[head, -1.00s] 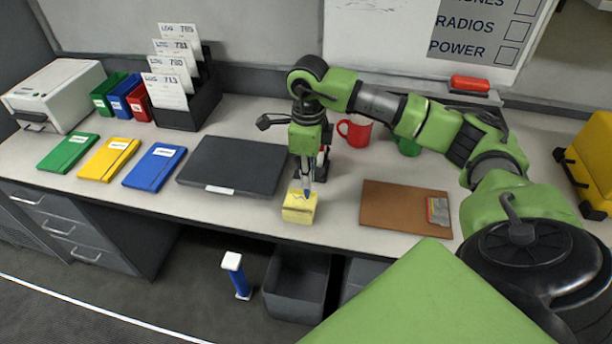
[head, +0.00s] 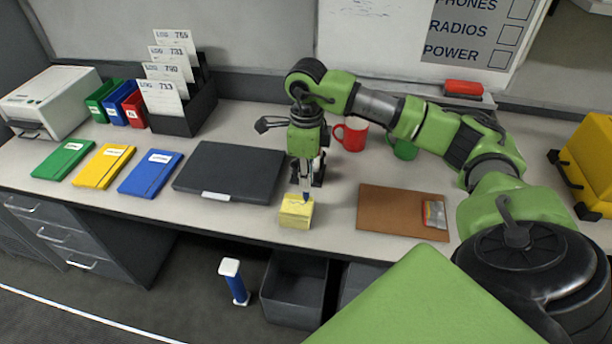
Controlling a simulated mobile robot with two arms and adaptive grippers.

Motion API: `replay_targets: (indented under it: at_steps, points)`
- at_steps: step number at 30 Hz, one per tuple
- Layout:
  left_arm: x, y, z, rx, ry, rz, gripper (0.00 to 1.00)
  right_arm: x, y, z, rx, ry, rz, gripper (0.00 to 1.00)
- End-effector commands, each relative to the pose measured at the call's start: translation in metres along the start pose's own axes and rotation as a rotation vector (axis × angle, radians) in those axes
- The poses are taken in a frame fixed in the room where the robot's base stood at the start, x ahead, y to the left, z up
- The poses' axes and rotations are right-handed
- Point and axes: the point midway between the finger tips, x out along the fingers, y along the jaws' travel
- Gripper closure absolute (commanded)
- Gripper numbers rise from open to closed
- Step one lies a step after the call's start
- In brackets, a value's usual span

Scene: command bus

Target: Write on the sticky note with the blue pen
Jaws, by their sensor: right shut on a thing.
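A yellow sticky note pad (head: 296,213) sits near the desk's front edge, right of the dark closed laptop-like case. My right gripper (head: 306,182) points down above the back of the pad and is shut on a slim pen (head: 306,195) with a blue lower end. The pen is close to upright, with its tip at the pad's top right part; I cannot tell whether it touches the paper. Faint marks seem to be on the pad but are too small to read. My left gripper is not in view.
A dark flat case (head: 229,171) lies left of the pad, and a brown board (head: 402,212) lies right. An open grey bin (head: 295,288) is below the desk edge.

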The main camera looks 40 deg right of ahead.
Motion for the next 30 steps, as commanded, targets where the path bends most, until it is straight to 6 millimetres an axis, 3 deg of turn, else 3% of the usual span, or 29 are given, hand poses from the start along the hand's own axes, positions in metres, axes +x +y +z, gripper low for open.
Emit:
replay_targets:
  at_steps: [24,30]
  points:
    - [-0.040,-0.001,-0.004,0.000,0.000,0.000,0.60,-0.060,0.000,0.000,0.000,-0.001,0.000,1.00]
    - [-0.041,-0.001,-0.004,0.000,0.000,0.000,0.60,-0.062,0.000,0.000,0.000,0.000,0.000,1.00]
